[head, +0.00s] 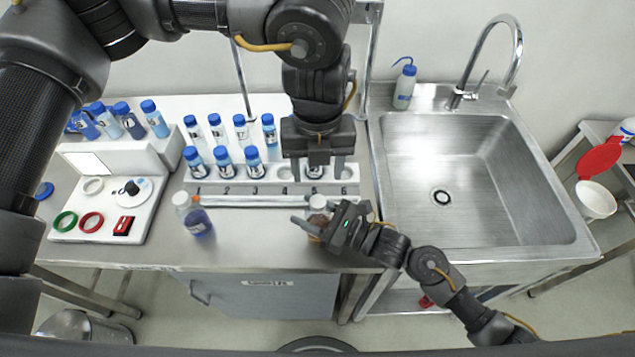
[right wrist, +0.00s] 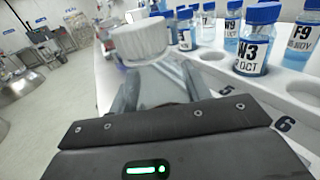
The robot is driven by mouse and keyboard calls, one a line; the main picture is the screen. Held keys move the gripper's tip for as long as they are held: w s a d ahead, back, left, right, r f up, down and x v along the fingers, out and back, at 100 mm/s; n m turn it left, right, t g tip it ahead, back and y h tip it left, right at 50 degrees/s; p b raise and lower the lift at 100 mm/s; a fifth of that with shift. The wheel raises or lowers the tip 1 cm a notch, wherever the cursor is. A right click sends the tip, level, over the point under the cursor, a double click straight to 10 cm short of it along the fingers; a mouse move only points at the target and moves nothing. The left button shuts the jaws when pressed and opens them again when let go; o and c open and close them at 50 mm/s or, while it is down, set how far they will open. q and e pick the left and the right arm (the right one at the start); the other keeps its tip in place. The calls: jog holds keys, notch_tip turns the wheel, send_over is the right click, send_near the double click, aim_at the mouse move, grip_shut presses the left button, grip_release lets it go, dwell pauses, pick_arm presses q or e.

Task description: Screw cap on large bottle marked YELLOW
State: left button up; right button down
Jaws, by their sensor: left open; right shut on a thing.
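A small-looking bottle with a white cap (head: 318,201) and brownish contents stands on the counter in front of the rack. My right gripper (head: 308,224) is shut on this bottle from the right. In the right wrist view its ribbed white cap (right wrist: 139,42) rises beyond the fingers, and the body is mostly hidden. Another white-capped bottle (head: 195,216), with blue-violet liquid, stands farther left. I cannot read YELLOW on either. My left gripper (head: 318,178) points down, open, over the rack around slot 5, with a blue-capped bottle (head: 315,171) between or just behind its fingers.
The white numbered rack (head: 240,187) holds several blue-capped bottles. A white tray (head: 110,228) with coloured rings lies left. A steel sink (head: 500,180) is at right, with a wash bottle (head: 404,86) behind its left edge. Bare counter (head: 255,240) lies between the two white-capped bottles.

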aim_at(328, 222)
pick_arm(q)
jog(key=shift+r, duration=1.5)
pick_arm(e)
jog(key=c, duration=0.6)
grip_release()
pick_arm(q)
jog(key=shift+f, duration=0.1)
pick_arm(e)
jog(key=shift+s+d+f, duration=0.1)
jog(key=shift+s+d, duration=0.1)
jog(key=shift+d, duration=0.1)
pick_arm(q)
notch_tip(328, 222, down, 4)
jog(key=b, duration=0.4)
pick_arm(e)
jog(key=v, duration=0.9)
jog(key=shift+s+d+f, duration=0.1)
jog(key=shift+d, duration=0.15)
pick_arm(q)
jog(key=shift+f, duration=0.1)
pick_arm(e)
jog(key=shift+s+d, duration=0.15)
jog(key=shift+d, duration=0.1)
